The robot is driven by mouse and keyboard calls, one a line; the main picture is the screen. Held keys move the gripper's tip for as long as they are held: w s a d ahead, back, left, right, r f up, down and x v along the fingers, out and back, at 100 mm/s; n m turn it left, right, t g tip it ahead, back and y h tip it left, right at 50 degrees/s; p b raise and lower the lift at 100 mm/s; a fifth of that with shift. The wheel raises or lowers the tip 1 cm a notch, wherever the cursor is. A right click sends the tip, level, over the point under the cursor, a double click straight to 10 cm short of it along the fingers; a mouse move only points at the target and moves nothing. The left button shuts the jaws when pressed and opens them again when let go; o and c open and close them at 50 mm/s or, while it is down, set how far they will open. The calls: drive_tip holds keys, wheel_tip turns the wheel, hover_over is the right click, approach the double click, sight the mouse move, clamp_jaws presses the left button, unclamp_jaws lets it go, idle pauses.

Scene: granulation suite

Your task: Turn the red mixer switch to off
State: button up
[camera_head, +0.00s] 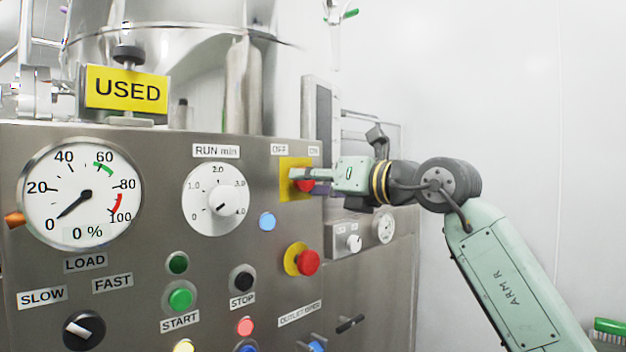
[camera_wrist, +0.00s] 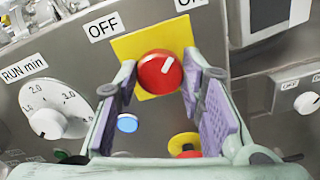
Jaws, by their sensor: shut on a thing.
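The red mixer switch (camera_wrist: 158,74) is a round knob with a white pointer line, set on a yellow square plate (camera_wrist: 124,48). In the wrist view the line points up and to the right, towards the partly cut-off ON label (camera_wrist: 188,3) and away from the OFF label (camera_wrist: 103,27). My gripper (camera_head: 299,176) reaches the panel from the right. Its purple-padded fingers are shut on the red switch, one on each side. In the head view the fingers hide most of the switch, and only its lower part (camera_head: 306,186) shows.
A red emergency button (camera_head: 308,262) on a yellow collar sits below the switch. A blue button (camera_head: 267,221) and the RUN min dial (camera_head: 216,199) are to its left. A small box with a knob and gauge (camera_head: 354,242) is at lower right. A yellow USED sign (camera_head: 127,91) stands above.

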drive_tip(key=shift+n, duration=0.3)
drive_tip(key=shift+s+n, duration=0.1)
drive_tip(key=shift+n, duration=8.5)
drive_tip(key=o, duration=1.1)
drive_tip(key=shift+o, duration=0.2)
